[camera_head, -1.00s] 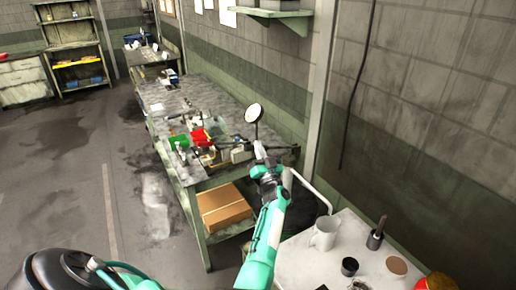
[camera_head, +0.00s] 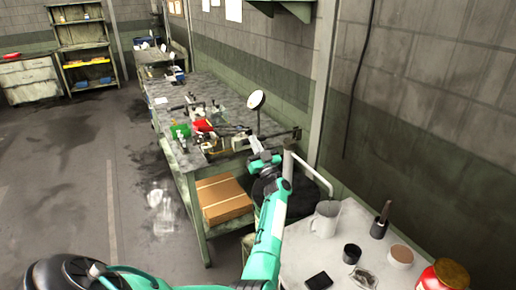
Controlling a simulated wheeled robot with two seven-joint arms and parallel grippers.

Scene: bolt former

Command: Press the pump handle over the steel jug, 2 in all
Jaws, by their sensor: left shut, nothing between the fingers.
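A pale grey jug (camera_head: 325,219) with a side handle stands on the white cart top, taken as the steel jug. A pale pipe (camera_head: 311,170) runs from an upright post and bends down just behind the jug. A dark round drum-like shape (camera_head: 270,192) sits below the post, partly hidden by my left arm. No distinct pump handle can be told apart here. My left gripper (camera_head: 253,143) is shut and empty, up in front of the bench end and left of the post, apart from the jug. My right gripper is not in view.
The cart top (camera_head: 300,255) also carries a black cup (camera_head: 351,253), a dark holder with a brown handle (camera_head: 379,228), a tan-topped cup (camera_head: 400,256) and a red jar (camera_head: 443,275). A cluttered workbench (camera_head: 192,160) runs along the wall. The floor at left is clear.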

